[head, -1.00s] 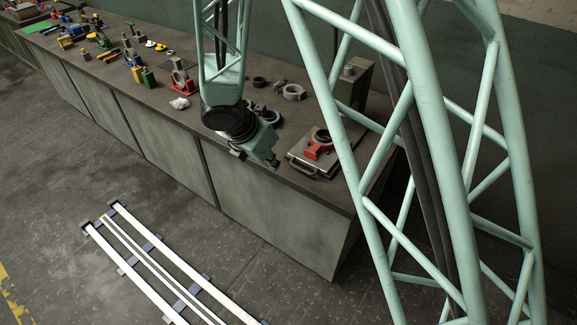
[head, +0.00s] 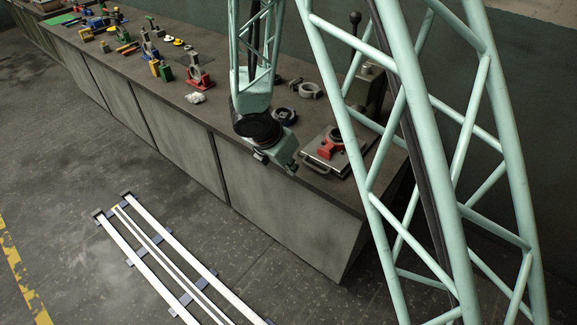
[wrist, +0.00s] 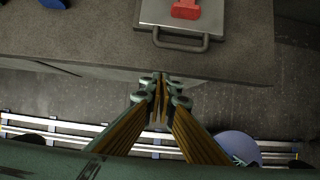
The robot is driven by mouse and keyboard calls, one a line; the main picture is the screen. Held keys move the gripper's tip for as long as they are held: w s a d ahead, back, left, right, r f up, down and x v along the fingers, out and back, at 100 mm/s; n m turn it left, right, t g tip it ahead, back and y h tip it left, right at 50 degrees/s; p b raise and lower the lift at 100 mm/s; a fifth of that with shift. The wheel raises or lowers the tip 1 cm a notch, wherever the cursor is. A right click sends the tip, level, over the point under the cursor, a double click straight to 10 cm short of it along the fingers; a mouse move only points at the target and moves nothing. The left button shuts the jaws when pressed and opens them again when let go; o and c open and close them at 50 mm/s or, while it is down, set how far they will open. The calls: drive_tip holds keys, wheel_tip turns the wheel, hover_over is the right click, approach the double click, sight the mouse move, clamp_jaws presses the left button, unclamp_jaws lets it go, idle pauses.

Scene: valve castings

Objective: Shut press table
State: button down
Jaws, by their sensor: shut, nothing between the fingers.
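The press table is a flat grey metal plate (head: 331,170) with a bar handle (head: 315,167) on its front side. It lies on the bench in front of the green press (head: 369,88), with a red fixture (head: 329,148) on top. In the wrist view the plate (wrist: 230,15), handle (wrist: 181,46) and red fixture (wrist: 186,9) are at the top. My gripper (head: 293,170) is left of the handle in the head view. In the wrist view my gripper (wrist: 160,82) is shut and empty, its fingertips apart from the handle, over the bench's front edge. My mast partly hides the press and plate.
The bench (head: 225,120) holds dark and grey rings (head: 310,91), a red stand (head: 194,77) and a white crumpled lump (head: 195,98) to the left. White floor rails (head: 165,255) run in front. The floor between is clear.

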drive_tip(key=x, duration=0.4)
drive_tip(key=shift+w+d+b, duration=0.15)
drive_tip(key=shift+w+b, duration=0.05)
drive_tip(key=shift+b, duration=0.2)
drive_tip(key=shift+w+d+r, duration=0.35)
drive_tip(key=shift+w+d, duration=0.15)
drive_tip(key=shift+w, duration=0.15)
drive_tip(key=shift+w+d+r+p, duration=0.1)
drive_tip(key=shift+w+d+p, duration=0.3)
drive_tip(key=shift+w, duration=0.35)
drive_tip(key=shift+w+d, duration=0.1)
